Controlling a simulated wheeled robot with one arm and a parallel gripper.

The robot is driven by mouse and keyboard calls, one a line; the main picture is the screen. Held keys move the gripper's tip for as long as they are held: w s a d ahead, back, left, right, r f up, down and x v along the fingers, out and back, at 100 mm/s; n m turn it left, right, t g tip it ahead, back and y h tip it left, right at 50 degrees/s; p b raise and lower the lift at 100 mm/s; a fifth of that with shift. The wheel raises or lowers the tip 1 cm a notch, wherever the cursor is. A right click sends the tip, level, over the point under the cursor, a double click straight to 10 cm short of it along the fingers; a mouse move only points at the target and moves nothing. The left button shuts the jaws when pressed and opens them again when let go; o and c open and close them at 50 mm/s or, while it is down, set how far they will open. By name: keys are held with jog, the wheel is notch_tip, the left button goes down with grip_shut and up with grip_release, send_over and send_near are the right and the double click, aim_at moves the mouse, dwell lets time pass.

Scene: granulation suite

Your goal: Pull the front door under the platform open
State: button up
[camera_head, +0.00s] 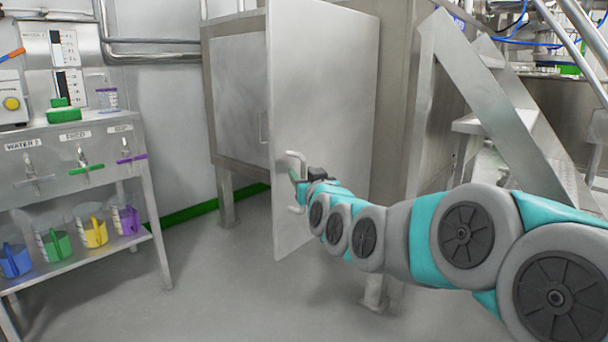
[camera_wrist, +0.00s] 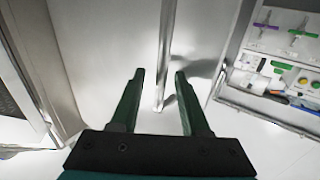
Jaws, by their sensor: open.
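The front door (camera_head: 325,110) is a plain grey metal panel under the platform. It stands swung out from the cabinet, its free edge toward the left. A pale D-shaped handle (camera_head: 292,158) is on its visible face near that edge. My gripper (camera_head: 297,181) is at the handle's height, right beside it. In the wrist view my gripper (camera_wrist: 158,100) is open, with two dark green fingers apart. A thin metal bar or edge (camera_wrist: 165,50) shows between them; I cannot tell if it is the handle, or whether the fingers touch it.
Another grey cabinet panel (camera_head: 238,95) is left of the door. A shelf stand (camera_head: 75,130) with valves and coloured jugs stands at the left. Metal stairs (camera_head: 500,100) rise at the right. The floor (camera_head: 225,285) between the stand and the door is clear.

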jog(key=shift+s+d+r, duration=0.1)
jog(key=shift+s+d, duration=0.05)
jog(key=shift+s, duration=0.4)
jog(key=v, duration=0.6)
jog(key=shift+s+p, duration=0.25)
jog(key=shift+p, duration=0.15)
jog(key=shift+d, duration=0.1)
jog(key=s+d+f+g+h, duration=0.1)
jog(key=s+d+f+g, duration=0.1)
jog(key=s+f+g, duration=0.5)
jog(key=s+d+f+g+h, duration=0.1)
jog(key=s+d+f+g, duration=0.2)
jog(key=s+f, duration=0.8)
jog(key=s+d+f+m+g+h, duration=0.1)
jog(key=s+d+f+g+h, duration=0.15)
jog(key=s+f+g, duration=0.6)
jog(key=s+d+m, duration=0.2)
jog(key=s+d, duration=0.2)
jog(key=s, duration=0.9)
notch_tip(320, 180, up, 13)
jog(key=s+p, duration=0.1)
jog(key=p, duration=1.2)
jog(key=shift+s+a+g, duration=0.2)
jog(key=shift+g, duration=0.15)
